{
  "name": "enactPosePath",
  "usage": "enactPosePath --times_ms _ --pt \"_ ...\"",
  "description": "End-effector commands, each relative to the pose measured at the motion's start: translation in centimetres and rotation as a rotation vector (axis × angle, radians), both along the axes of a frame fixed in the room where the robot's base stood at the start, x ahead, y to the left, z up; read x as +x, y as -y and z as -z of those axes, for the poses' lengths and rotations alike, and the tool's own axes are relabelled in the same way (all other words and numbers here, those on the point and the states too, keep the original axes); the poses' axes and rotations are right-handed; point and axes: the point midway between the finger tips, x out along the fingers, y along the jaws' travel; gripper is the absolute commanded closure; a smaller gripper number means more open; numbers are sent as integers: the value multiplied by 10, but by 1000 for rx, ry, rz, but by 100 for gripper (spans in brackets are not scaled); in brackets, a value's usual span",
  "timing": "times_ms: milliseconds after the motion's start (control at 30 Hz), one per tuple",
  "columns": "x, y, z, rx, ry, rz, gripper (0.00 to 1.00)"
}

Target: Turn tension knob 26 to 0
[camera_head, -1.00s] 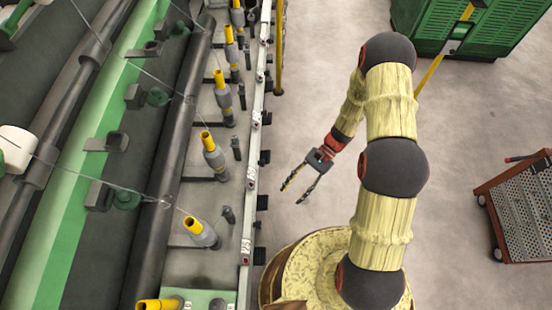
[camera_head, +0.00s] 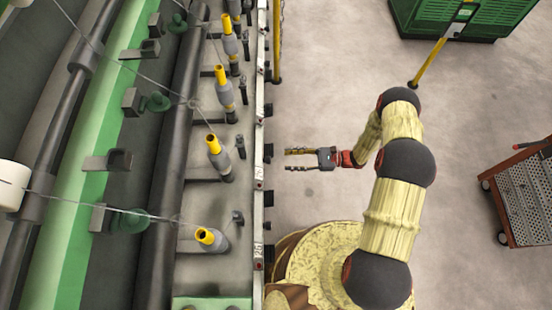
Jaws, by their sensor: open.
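My gripper (camera_head: 288,160) is open and empty over the floor, just right of the machine's rail. Its two fingers point left toward the rail, with a gap between the tips and the rail. The pale rail (camera_head: 259,215) carries small number labels with red dots. One label (camera_head: 258,172) sits roughly level with my gripper and another (camera_head: 257,250), which looks like 25, is lower down. I cannot read the upper number surely. Small dark parts (camera_head: 268,150) stick out on the rail's right side. I cannot tell which is tension knob 26, nor its setting.
Yellow-topped spindles (camera_head: 218,158) stand in a row left of the rail, with thin yarns above. A yellow post (camera_head: 277,45) stands by the rail at the top. A perforated cart (camera_head: 524,195) is at the right and a green cabinet (camera_head: 450,18) at the top right.

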Motion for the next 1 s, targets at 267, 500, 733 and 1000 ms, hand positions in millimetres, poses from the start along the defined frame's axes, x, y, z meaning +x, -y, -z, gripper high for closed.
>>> enactPosePath --times_ms 267,500,733,1000 --pt "-4 -43 1 -2 -1 -5 57" --pt "-5 -66 1 -2 -1 -3 57" --pt "-5 -69 0 -2 -1 -2 57" --pt "-5 -69 0 -2 -1 -2 67"
